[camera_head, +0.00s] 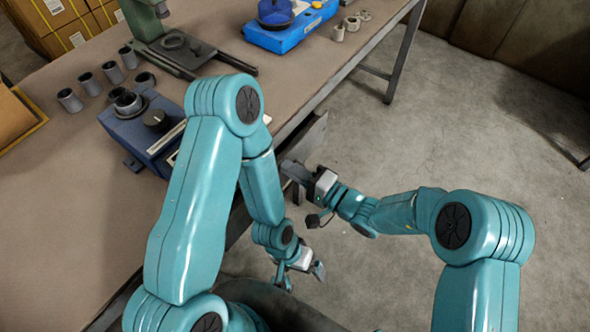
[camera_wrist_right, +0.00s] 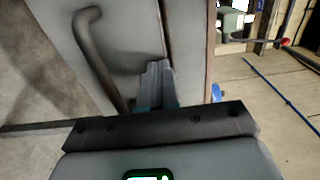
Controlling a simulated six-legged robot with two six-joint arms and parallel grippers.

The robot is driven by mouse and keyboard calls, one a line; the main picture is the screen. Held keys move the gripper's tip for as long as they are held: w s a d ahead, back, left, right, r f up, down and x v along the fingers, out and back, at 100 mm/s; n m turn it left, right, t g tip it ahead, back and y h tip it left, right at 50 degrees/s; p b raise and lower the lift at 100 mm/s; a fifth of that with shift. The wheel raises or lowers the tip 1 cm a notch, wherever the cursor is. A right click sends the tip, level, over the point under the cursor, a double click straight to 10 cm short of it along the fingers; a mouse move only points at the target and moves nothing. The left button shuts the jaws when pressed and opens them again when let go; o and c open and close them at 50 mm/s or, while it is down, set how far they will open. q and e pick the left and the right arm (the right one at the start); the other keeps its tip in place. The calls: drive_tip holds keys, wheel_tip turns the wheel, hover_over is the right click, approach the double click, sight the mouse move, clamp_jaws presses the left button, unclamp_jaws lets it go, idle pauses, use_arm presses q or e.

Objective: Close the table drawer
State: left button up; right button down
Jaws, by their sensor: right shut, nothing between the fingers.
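The table drawer (camera_head: 308,138) shows as a grey panel beneath the table's right edge, standing out a little from it. In the right wrist view its pale front (camera_wrist_right: 135,30) fills the upper middle, with a curved dark handle (camera_wrist_right: 90,50) on it. My right gripper (camera_head: 288,168) is shut and empty, its fingertips (camera_wrist_right: 157,68) at the drawer front, beside the handle and not around it. I cannot tell whether they touch the front. My left gripper (camera_head: 303,270) hangs low beside the table; its finger opening is unclear. My left arm hides part of the table edge.
The table (camera_head: 75,215) holds a blue device (camera_head: 145,125), several grey cups (camera_head: 90,84), a green press (camera_head: 170,45) and a bright blue device (camera_head: 290,25). Boxes (camera_head: 65,25) stand at the back left. The concrete floor (camera_head: 440,130) to the right is clear.

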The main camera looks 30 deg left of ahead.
sight(279, 160)
drive_tip(key=a+b, duration=0.1)
drive_tip(key=a, duration=0.1)
drive_tip(key=a+b, duration=0.1)
drive_tip(key=a, duration=0.1)
drive_tip(key=shift+w+a+f+b, duration=0.1)
drive_tip(key=shift+w+f+b, duration=0.1)
drive_tip(key=shift+b, duration=0.1)
use_arm(q)
wheel_tip(279, 160, down, 2)
drive_tip(key=shift+d+f, duration=0.1)
drive_tip(key=shift+f, duration=0.05)
use_arm(e)
drive_tip(key=shift+r, duration=0.35)
use_arm(q)
drive_tip(key=shift+f, duration=0.1)
